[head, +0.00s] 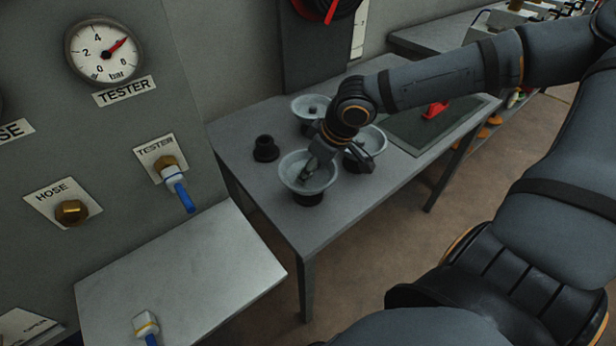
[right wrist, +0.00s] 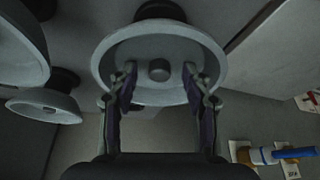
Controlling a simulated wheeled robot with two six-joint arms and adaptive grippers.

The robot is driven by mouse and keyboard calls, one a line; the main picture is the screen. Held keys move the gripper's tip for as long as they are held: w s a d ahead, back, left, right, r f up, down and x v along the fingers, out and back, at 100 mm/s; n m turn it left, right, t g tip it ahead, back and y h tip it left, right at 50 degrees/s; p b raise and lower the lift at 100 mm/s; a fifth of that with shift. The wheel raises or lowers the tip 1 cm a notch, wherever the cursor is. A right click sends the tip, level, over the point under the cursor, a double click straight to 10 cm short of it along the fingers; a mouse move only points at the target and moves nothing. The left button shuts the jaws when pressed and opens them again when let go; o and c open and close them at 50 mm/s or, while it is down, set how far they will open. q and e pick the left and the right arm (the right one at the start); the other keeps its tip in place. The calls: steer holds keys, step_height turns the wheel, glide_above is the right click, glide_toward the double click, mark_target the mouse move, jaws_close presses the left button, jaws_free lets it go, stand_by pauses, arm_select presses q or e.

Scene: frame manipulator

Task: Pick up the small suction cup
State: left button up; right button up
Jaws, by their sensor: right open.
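Three pale grey cups with dark bases stand on the grey table in the head view: a front one (head: 296,184), a back one (head: 310,106) and a right one (head: 374,137). A smaller, all-black cup-like piece (head: 265,148) stands to their left. I cannot tell for sure which is the small suction cup. My left gripper is out of view.
The grey table (head: 325,220) is clear at its front. A dark mat (head: 425,128) with a red item (head: 434,109) lies to the right. A tester panel (head: 120,150) with gauge and blue hose (head: 185,198) stands left, above a metal shelf (head: 180,270).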

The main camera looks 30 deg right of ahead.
jaws_close()
stand_by(0.3)
step_height(320, 180, up, 15)
steer(key=p, duration=0.9)
steer(key=shift+p, duration=0.4)
steer(key=shift+r, duration=0.3)
